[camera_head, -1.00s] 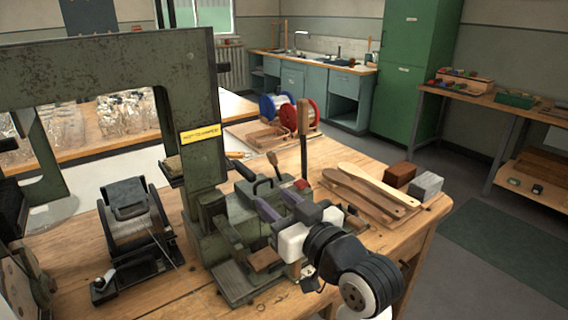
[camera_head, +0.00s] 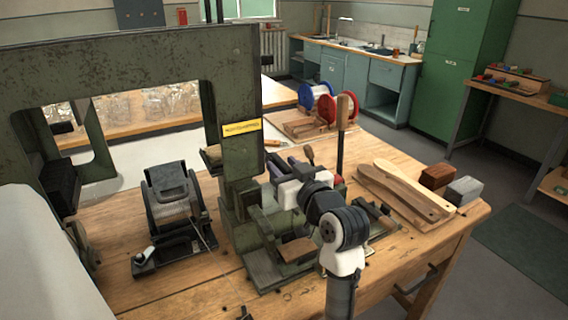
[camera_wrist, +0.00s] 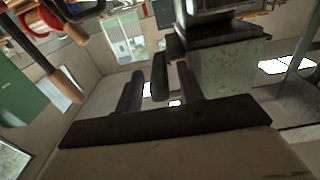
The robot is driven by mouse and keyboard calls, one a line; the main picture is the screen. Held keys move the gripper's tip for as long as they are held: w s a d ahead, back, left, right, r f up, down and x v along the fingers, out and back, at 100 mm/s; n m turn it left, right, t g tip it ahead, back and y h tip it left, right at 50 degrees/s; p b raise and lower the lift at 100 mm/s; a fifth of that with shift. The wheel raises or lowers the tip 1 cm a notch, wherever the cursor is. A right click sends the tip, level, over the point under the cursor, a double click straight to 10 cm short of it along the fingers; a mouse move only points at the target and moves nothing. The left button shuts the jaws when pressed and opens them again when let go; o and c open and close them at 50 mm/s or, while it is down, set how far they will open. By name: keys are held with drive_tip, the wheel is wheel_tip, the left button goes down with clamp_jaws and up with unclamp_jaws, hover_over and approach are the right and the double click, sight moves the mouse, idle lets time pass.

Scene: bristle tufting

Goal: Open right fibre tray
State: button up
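The green tufting machine (camera_head: 242,95) stands on the wooden bench, with green box-like parts (camera_head: 237,205) at its foot. I cannot tell for sure which part is the right fibre tray. My gripper (camera_head: 287,166) is over these parts, its purple-grey fingers pointing away. In the wrist view my fingers (camera_wrist: 160,88) stand apart, with a dark upright bar (camera_wrist: 158,76) showing between them. This bar may be a handle; contact cannot be told. A green-grey block with a dark top (camera_wrist: 232,70) is right of the fingers. My wrist hides part of the machine.
Wooden paddles (camera_head: 405,192) and a brown and a grey block (camera_head: 463,190) lie to the right. A black roller device (camera_head: 172,205) stands left. Red and blue spools (camera_head: 318,98) sit behind.

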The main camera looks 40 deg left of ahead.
drive_tip(key=shift+w+a, duration=0.1)
drive_tip(key=shift+a, duration=0.1)
clamp_jaws()
drive_tip(key=shift+w, duration=0.1)
drive_tip(key=w+d+b, duration=0.1)
drive_tip(key=w+d, duration=0.1)
drive_tip(key=w, duration=0.4)
drive_tip(key=w+d+b, duration=0.1)
drive_tip(key=w+d, duration=0.2)
drive_tip(key=w, duration=0.4)
drive_tip(key=shift+d, duration=0.3)
drive_tip(key=shift+r, duration=0.1)
